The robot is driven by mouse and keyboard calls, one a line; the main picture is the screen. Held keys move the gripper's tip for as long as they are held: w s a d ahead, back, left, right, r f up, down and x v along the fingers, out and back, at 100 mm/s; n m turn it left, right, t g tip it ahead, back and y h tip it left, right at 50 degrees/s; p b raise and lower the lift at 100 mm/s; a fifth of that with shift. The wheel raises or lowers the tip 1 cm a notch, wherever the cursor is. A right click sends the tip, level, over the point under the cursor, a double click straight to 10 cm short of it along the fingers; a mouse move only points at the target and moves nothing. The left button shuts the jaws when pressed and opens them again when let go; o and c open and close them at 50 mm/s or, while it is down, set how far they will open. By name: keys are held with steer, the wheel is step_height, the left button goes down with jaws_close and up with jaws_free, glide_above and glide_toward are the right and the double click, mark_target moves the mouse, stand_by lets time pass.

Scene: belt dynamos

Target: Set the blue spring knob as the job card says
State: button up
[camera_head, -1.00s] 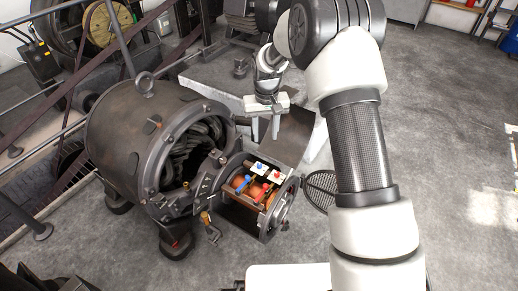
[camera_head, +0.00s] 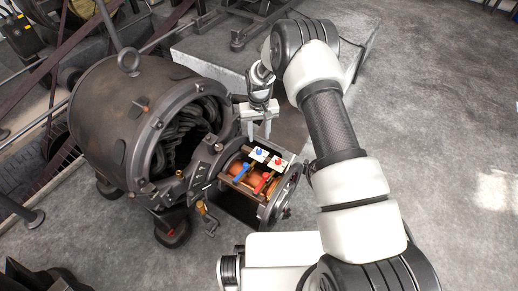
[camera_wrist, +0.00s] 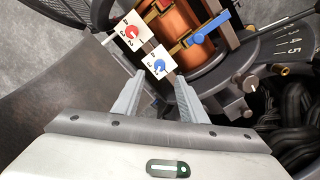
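The blue knob (camera_head: 259,153) sits on a small white numbered plate in the open end of the dynamo. In the wrist view the blue knob (camera_wrist: 159,66) is just beyond and between my fingertips, apart from them. Its plate shows a 2 and a 3; its pointer setting is too small to read. My gripper (camera_head: 259,136) is open and empty above the plates; both fingers (camera_wrist: 160,82) show in the wrist view. No job card can be made out.
A red knob (camera_wrist: 131,33) on a similar plate numbered 0 to 3 is beside the blue one. A blue lever (camera_wrist: 193,39) and a red lever (camera_head: 263,182) cross copper coils (camera_wrist: 178,30). The dynamo's round housing (camera_head: 110,110) stands left. Open floor (camera_head: 440,120) lies right.

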mark_target(259, 151)
step_height(259, 151, down, 9)
steer(key=shift+r+b, duration=0.1)
steer(key=shift+b, duration=0.6)
jaws_close()
